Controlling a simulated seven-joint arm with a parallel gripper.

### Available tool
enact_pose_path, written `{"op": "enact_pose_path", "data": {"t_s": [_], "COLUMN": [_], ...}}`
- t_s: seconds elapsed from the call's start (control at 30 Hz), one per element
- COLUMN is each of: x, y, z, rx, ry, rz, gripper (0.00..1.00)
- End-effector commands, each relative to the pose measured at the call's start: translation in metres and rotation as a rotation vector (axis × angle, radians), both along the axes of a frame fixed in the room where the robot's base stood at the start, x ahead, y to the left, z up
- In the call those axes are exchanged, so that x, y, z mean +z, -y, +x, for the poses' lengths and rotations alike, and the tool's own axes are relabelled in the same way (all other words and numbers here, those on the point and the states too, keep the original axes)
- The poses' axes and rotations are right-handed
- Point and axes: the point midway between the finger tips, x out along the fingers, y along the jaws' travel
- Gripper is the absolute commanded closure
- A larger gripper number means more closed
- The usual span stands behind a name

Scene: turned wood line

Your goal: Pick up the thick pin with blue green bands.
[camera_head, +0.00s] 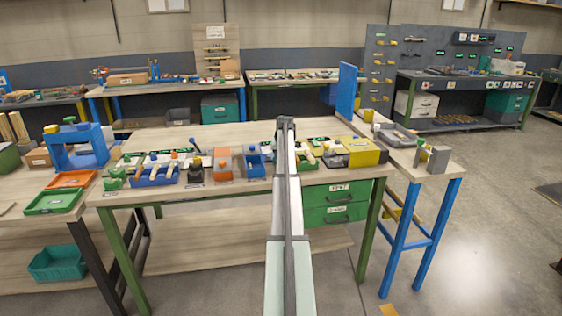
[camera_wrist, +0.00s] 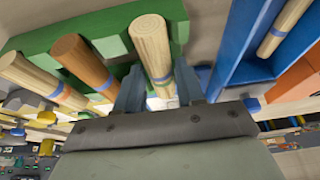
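A light wooden pin (camera_wrist: 152,45) with a blue band stands in the middle of the wrist view, its round end face towards the top. No green band can be made out on it. My gripper (camera_wrist: 160,82) has one blue-grey finger on each side of this pin, and contact is not clear. The green rack (camera_wrist: 110,47) is beside and behind it. A reddish-brown pin (camera_wrist: 80,55) and a pale pin (camera_wrist: 25,72), both with blue bands, are to its left. In the head view my gripper (camera_head: 285,122) is over the bench, and my arm hides what is below it.
A blue tray (camera_wrist: 243,40) with another banded pin (camera_wrist: 287,22) is at the right in the wrist view. The bench (camera_head: 205,133) carries an orange block (camera_head: 223,163), a blue bin (camera_head: 160,180) and a yellow block (camera_head: 365,152) around the gripper. Its back left part is clear.

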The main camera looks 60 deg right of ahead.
Motion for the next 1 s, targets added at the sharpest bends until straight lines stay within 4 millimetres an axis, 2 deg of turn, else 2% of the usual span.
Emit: {"op": "enact_pose_path", "data": {"t_s": [0.03,0.3,0.4,0.77,1.0], "x": [0.000,0.000,0.000,0.007,0.035], "y": [0.000,0.000,0.000,0.000,0.001], "z": [0.000,0.000,0.000,0.000,0.000], "rx": [0.000,0.000,0.000,0.000,0.000], "ry": [0.000,0.000,0.000,0.001,0.001], "rz": [0.000,0.000,0.000,-0.001,-0.001], "gripper": [0.67,0.93,1.00,1.00,1.00]}}
